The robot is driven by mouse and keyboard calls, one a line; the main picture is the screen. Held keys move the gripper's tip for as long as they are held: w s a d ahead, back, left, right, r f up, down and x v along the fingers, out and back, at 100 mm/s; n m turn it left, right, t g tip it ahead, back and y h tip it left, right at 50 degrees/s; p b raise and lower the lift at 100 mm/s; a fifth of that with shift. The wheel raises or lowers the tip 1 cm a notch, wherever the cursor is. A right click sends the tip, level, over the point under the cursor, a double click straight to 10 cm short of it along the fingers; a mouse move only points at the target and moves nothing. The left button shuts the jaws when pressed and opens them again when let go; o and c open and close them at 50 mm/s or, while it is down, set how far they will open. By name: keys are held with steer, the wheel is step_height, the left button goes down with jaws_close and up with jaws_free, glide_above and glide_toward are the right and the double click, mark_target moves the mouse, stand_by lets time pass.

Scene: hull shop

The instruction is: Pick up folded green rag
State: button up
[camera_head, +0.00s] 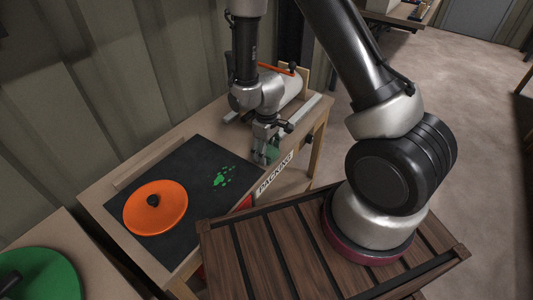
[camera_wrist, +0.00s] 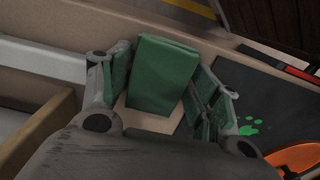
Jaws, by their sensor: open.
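The folded green rag (camera_wrist: 161,75) lies on the wooden bench top and fills the space between my two fingers in the wrist view. My gripper (camera_wrist: 162,88) is open, with one finger on each side of the rag; small gaps seem to show, most clearly on the right. In the head view my gripper (camera_head: 264,152) points down at the bench's front edge, and a bit of the green rag (camera_head: 273,154) shows beside the fingers. The rest of the rag is hidden there by the gripper.
A dark mat (camera_head: 190,205) with green splatters and an orange disc (camera_head: 155,207) with a dark knob lies left of my gripper. A "PACKING" label (camera_head: 275,174) is on the bench front. A grey rail (camera_head: 300,118) and an orange-handled tool (camera_head: 276,68) are behind. Open floor lies right.

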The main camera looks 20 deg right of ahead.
steer(key=c, duration=0.7)
step_height(320, 180, up, 10)
stand_by(0.4)
